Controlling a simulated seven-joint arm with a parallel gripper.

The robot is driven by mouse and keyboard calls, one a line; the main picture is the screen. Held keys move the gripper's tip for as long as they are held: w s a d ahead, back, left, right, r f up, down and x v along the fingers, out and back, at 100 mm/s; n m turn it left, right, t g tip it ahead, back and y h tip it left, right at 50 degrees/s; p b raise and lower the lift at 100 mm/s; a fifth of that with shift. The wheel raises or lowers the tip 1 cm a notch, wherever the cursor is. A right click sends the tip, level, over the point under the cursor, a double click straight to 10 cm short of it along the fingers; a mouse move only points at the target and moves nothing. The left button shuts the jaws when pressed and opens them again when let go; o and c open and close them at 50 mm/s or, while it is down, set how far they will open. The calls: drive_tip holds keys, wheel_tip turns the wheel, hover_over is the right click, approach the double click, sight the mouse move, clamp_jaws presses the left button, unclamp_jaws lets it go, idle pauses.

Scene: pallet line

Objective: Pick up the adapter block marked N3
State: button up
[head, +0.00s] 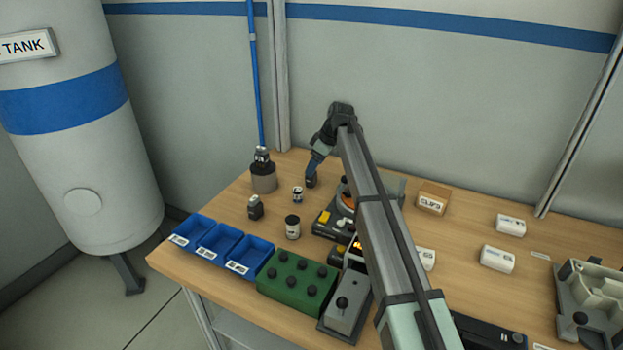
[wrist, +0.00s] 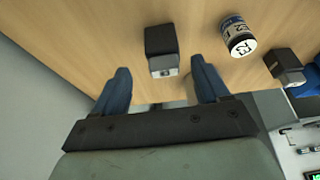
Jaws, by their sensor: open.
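Small dark blocks with pale ends could be the adapter block, but I cannot read N3 on any of them. In the head view one dark block (head: 262,155) sits on a round grey stand and another (head: 255,207) stands on the table. The wrist view shows a dark block (wrist: 160,45) just beyond and between the fingertips, and another dark block (wrist: 285,66) at the right. I cannot match these surely between views. My gripper (head: 311,181) is open and empty above the table, its fingers spread wide in the wrist view (wrist: 162,68).
One labelled cylinder (wrist: 237,38) shows in the wrist view. Blue bins (head: 217,244) and a green knobbed box (head: 297,281) line the front edge. White blocks (head: 497,259) lie right.

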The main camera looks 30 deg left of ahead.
drive_tip(key=shift+x, duration=3.05)
drive_tip(key=shift+s+d, duration=0.15)
drive_tip(key=shift+s, duration=0.05)
drive_tip(key=shift+c, duration=0.2)
drive_tip(key=c, duration=1)
drive_tip(key=shift+c, duration=0.2)
drive_tip(key=shift+r, duration=0.15)
